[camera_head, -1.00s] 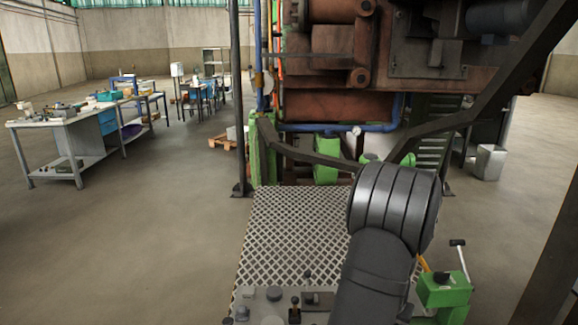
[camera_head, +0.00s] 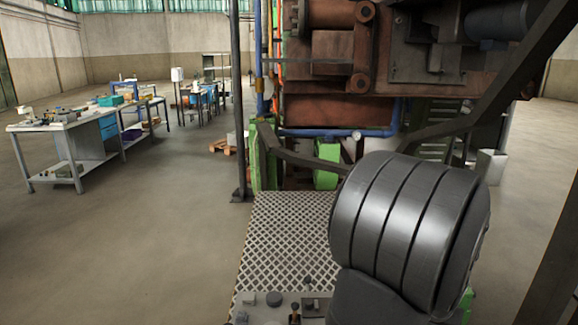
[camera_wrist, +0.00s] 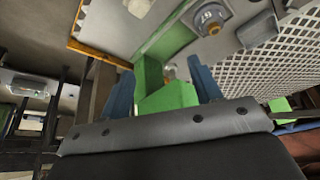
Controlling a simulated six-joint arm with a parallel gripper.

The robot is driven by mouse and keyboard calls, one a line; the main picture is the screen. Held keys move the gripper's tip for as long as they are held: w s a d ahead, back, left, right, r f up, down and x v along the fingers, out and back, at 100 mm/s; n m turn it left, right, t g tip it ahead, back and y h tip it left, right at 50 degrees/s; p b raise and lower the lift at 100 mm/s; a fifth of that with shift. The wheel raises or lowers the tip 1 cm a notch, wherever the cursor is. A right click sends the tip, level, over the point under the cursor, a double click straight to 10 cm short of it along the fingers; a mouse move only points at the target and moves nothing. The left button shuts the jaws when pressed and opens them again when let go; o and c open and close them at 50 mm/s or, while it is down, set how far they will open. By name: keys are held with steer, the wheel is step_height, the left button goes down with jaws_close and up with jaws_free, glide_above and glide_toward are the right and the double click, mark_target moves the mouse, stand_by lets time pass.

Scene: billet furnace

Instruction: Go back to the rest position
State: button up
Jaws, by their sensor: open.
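My gripper (camera_wrist: 165,92) shows in the wrist view as two blue fingers spread apart, with nothing held between them. A green block (camera_wrist: 168,97) shows between and beyond the fingers; I cannot tell how far off it is. In the head view my dark ribbed arm fills the lower right, and the gripper itself is out of sight there.
A perforated metal platform (camera_head: 285,235) with a control panel (camera_head: 272,312) lies in front. The rusty furnace machine (camera_head: 330,108) stands behind it with a blue pipe (camera_head: 340,128). A dark post (camera_head: 238,110) stands left.

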steer(key=w+a+f+m+g+h, duration=0.1)
steer(key=w+f+m, duration=0.2)
steer(key=w, duration=1.9)
steer(key=shift+w+f, duration=0.15)
steer(key=shift+w, duration=0.15)
steer(key=shift+a, duration=0.1)
